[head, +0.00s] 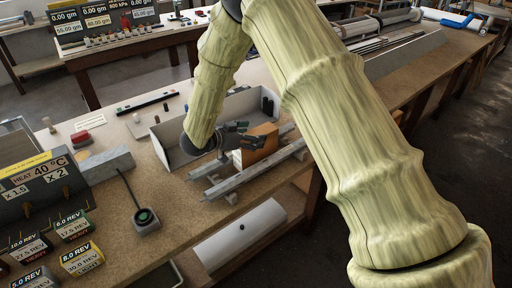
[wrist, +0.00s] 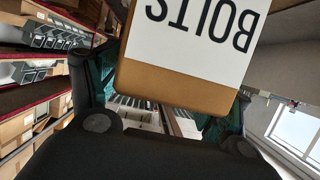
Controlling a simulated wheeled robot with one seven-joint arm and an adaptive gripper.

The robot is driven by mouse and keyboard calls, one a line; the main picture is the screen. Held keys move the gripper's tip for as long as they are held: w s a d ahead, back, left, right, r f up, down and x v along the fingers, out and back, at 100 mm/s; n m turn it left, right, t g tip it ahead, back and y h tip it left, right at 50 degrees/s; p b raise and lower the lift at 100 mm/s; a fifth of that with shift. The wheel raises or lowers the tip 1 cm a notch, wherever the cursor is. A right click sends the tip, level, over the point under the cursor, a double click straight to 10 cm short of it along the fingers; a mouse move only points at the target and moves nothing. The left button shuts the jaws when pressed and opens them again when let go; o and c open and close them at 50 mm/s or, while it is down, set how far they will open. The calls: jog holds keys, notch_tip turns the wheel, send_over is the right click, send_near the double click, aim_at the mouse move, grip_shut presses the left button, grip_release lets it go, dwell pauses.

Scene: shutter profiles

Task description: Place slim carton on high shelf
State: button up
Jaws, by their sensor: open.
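A slim brown carton (head: 259,146) stands upright by the metal rails on the workbench in the head view. In the wrist view the carton (wrist: 170,84) is close up, with a white label reading BOLTS upside down. My gripper (head: 236,134) is at the carton's left side in the head view. In the wrist view my gripper's teal-padded fingers (wrist: 158,105) are open on either side of the carton; whether they touch it is unclear. Shelves with boxes (wrist: 40,75) show at the left of the wrist view; I cannot tell which is the high shelf.
Metal rails (head: 255,172) lie beside the carton, and a light grey tray (head: 172,136) stands behind my gripper. A heater box (head: 42,185) and several small labelled boxes (head: 82,258) are at the left. A white roll (head: 240,232) lies on the lower shelf. My arm hides the bench's right part.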

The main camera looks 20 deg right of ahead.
jog(key=c, duration=1.6)
grip_shut()
jog(key=shift+r, duration=0.15)
